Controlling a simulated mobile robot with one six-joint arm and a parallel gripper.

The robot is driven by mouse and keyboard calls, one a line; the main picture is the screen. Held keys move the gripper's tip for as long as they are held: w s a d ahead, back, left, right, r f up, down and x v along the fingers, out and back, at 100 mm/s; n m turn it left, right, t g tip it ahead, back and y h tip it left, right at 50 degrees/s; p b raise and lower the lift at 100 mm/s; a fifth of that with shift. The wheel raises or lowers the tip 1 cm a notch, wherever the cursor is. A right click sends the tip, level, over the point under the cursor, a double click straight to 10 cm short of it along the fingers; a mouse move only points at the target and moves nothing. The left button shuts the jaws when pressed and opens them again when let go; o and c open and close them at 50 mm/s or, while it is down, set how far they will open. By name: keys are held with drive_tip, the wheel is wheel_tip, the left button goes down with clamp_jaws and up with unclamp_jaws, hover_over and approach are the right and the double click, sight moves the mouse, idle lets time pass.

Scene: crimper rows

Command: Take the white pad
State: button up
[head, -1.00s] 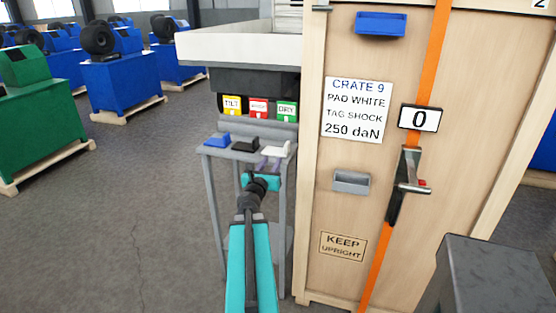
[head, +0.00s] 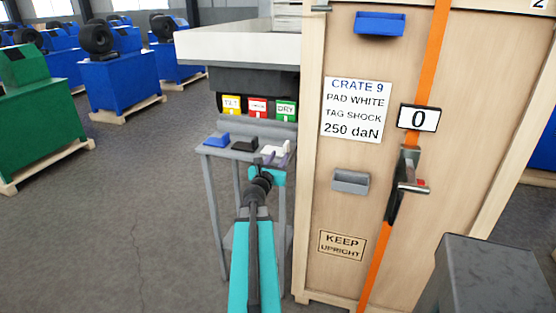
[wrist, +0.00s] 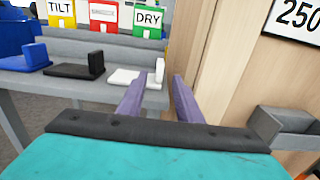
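The white pad (head: 275,149) is an L-shaped piece at the right end of a small grey stand, near the wooden crate. In the wrist view the white pad (wrist: 130,77) lies flat with its upright part at its right end. My gripper (head: 277,160) is at the stand's front edge, close to the pad. In the wrist view my gripper (wrist: 157,82) is open, with two purple fingers. The pad's upright part shows between the fingertips in the picture, with nothing gripped. Whether the fingers touch the pad is unclear.
A black pad (head: 244,145) and a blue pad (head: 217,140) lie to the left on the grey stand (head: 224,151). TILT, a red-labelled and DRY (head: 286,110) box sit behind. The wooden crate (head: 340,210) stands close on the right. Open floor lies left.

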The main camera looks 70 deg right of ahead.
sight(284, 148)
drive_tip(key=shift+w+d+p, duration=0.1)
drive_tip(key=shift+d+p, duration=0.25)
drive_tip(key=shift+d, duration=1.8)
drive_tip(key=shift+w+d+b, duration=0.15)
drive_tip(key=shift+d+b, duration=0.2)
drive_tip(key=shift+d, duration=2.1)
clamp_jaws()
drive_tip(key=shift+r, duration=0.1)
drive_tip(key=shift+r+p, duration=2)
drive_tip(key=shift+r, duration=0.45)
